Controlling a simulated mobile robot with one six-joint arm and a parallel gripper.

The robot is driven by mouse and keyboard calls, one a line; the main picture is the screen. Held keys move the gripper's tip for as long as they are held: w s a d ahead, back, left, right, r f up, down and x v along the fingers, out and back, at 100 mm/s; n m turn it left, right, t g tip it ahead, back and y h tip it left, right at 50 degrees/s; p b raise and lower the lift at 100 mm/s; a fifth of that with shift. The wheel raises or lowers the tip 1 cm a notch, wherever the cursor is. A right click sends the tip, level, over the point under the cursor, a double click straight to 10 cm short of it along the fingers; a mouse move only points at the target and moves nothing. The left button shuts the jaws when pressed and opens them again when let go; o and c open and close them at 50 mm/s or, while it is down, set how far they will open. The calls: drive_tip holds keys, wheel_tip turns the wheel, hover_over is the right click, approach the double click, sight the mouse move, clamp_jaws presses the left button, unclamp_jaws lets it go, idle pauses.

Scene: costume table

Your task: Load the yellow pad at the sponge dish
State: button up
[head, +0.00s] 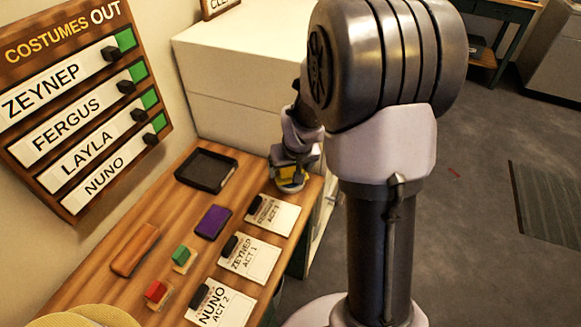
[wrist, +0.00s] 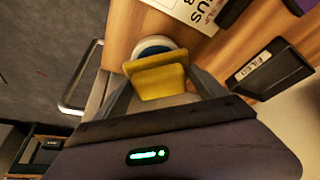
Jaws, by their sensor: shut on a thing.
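My gripper (wrist: 160,84) is shut on the yellow pad (wrist: 160,82), which sits between the two fingers in the wrist view. The round sponge dish (wrist: 152,46), pale with a blue part, shows just beyond the pad and is partly hidden by it. In the head view the yellow pad (head: 287,173) shows at my gripper, over the dish at the table's far right corner. Whether the pad touches the dish I cannot tell.
Several cards lie along the right edge, one near the dish (head: 275,214). A black tray (head: 184,181), purple pad (head: 212,221), green block (head: 181,254), red block (head: 155,291) and brown wooden piece (head: 135,249) share the table. A white cabinet (head: 235,100) stands behind.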

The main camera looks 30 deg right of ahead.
drive_tip(key=shift+f+b, duration=0.45)
drive_tip(key=shift+b, duration=0.05)
idle(1.2)
drive_tip(key=shift+r, duration=0.15)
wheel_tip(320, 180, up, 7)
drive_tip(key=p, duration=0.5)
